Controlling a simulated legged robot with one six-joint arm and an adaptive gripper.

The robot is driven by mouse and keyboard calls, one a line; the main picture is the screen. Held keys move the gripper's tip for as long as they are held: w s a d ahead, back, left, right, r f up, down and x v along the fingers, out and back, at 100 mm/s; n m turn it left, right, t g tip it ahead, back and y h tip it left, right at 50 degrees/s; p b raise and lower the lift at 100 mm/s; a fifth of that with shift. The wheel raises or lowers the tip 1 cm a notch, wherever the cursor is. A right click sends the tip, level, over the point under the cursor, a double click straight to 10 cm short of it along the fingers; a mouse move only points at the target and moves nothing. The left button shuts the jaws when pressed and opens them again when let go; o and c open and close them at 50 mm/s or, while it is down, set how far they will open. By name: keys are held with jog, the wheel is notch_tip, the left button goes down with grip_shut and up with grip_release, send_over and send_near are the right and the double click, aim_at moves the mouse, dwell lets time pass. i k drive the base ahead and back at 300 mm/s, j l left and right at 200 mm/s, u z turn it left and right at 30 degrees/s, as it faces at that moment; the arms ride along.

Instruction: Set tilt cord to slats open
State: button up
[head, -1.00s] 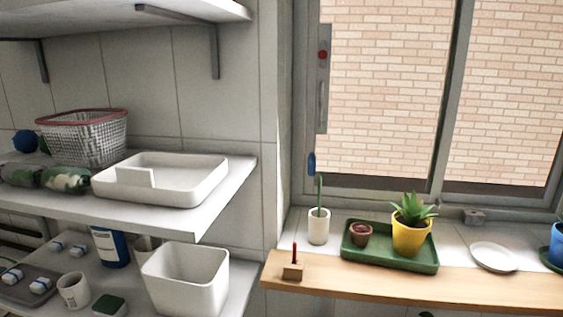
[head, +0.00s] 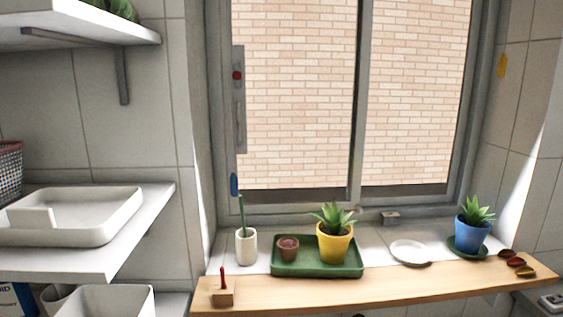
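The window (head: 300,90) fills the upper middle of the head view, with a brick wall behind its glass. No blind slats show in the visible part of it. A small blue tag-like piece (head: 234,185) is at the lower left of the window frame; I cannot tell if it is a cord end. A small orange-yellow piece (head: 501,66) is at the right side of the window, by the tiled wall; no cord can be made out on it. A grey latch plate with a red dot (head: 237,75) is on the left frame. My gripper is not in view.
Below the window is a wooden ledge (head: 385,289). A white vase (head: 246,246), a green tray (head: 318,271) with a yellow pot (head: 334,243), a white dish (head: 410,250) and a blue pot (head: 472,233) stand along the sill. White shelves (head: 60,262) jut out at left.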

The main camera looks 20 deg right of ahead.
aim_at(502, 63)
jog(key=z, duration=1.65)
